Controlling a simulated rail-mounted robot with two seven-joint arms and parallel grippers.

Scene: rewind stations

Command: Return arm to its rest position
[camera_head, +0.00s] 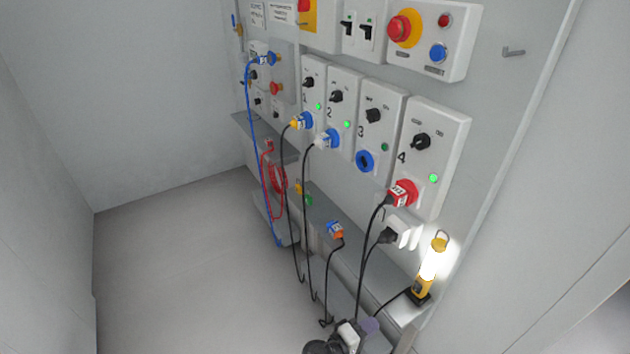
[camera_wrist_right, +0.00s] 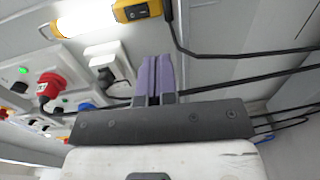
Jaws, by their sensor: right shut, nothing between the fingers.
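My right gripper (camera_head: 370,325) is low at the bottom of the head view, in front of the panel's lower ledge. In the right wrist view its purple fingers (camera_wrist_right: 159,75) are together with nothing between them. The fingers point toward the wall area with the lit lamp and the red plug, and they look apart from both. Part of my right arm (camera_head: 335,342) shows at the bottom edge; the rest is out of frame. My left gripper is not in view.
A lit yellow lamp (camera_head: 431,262) stands on the ledge close right of the gripper. Black cables hang nearby from station 4's red plug (camera_head: 402,193) and a black plug (camera_head: 388,236). A loose blue-orange plug (camera_head: 335,231) rests on the ledge. The floor (camera_head: 170,270) at left is clear.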

